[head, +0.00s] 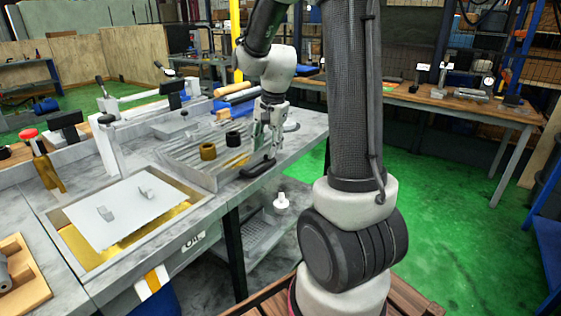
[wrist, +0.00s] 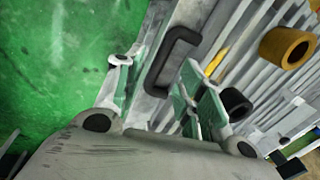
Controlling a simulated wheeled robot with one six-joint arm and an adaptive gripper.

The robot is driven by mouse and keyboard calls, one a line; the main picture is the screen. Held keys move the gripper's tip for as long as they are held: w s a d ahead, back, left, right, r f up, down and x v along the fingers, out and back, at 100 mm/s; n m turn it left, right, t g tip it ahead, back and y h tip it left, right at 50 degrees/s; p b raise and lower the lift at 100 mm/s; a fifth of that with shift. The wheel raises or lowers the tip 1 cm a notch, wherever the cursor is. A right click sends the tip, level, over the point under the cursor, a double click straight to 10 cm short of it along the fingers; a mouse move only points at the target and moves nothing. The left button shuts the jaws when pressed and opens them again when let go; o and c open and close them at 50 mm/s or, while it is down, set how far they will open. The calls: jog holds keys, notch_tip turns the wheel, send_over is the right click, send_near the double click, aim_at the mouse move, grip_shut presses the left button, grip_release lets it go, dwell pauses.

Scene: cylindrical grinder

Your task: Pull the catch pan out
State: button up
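The grey ribbed pan with a black bar handle, which looks like the catch pan (head: 176,152), sits in the bench top. Its handle (head: 258,167) is on the near right side, and also shows in the wrist view (wrist: 172,60). My gripper (head: 268,143) is above the handle, pointing down. In the wrist view my gripper (wrist: 160,88) is open, with one finger on each side of the handle's line. The handle appears apart from both fingers; the exact height gap cannot be told.
A brass ring (head: 208,151) and a black ring (head: 233,138) stand in the ribbed pan. A tray of yellow liquid with a white plate (head: 125,208) lies to the left. A small white bottle (head: 281,201) stands on the lower shelf. Green floor right of the bench is clear.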

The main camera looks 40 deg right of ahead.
aim_at(262, 167)
jog(key=shift+m, duration=0.8)
jog(key=f, duration=0.2)
jog(key=w+f, duration=0.1)
jog(key=f, duration=0.2)
jog(key=w+f, duration=0.1)
jog(key=f, duration=0.1)
jog(key=shift+a+f, duration=0.2)
jog(key=shift+f, duration=0.1)
jog(key=shift+c, duration=0.3)
grip_shut()
